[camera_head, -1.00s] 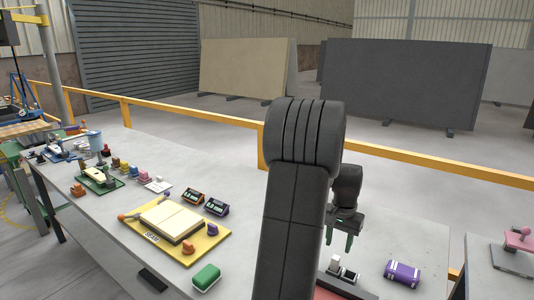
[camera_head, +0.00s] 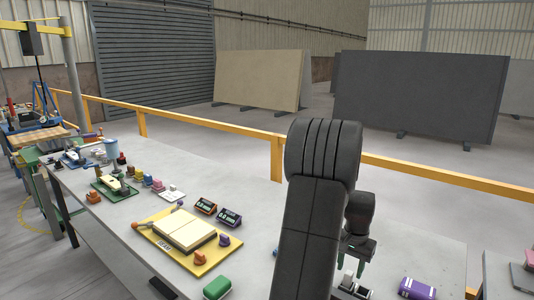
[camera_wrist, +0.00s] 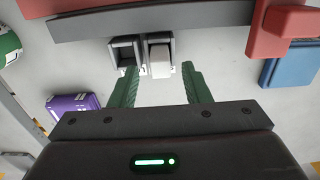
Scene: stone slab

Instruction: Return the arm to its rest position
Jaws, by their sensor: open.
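My gripper (camera_head: 356,249) hangs over the right part of the grey stone-topped table (camera_head: 130,211), pointing down. Its two green fingers are apart with nothing between them, as the wrist view (camera_wrist: 160,87) shows. Just beyond the fingertips in the wrist view are two small blocks side by side, a dark open one (camera_wrist: 124,52) and one with a white top (camera_wrist: 161,60). My dark arm covers part of the table in the head view.
A purple item (camera_head: 417,289) lies right of my gripper. A green block (camera_head: 217,287) and a yellow tray (camera_head: 199,268) with a pale slab lie to the left. Two small displays (camera_head: 229,217) stand behind the tray. A yellow rail (camera_head: 420,179) runs behind the table.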

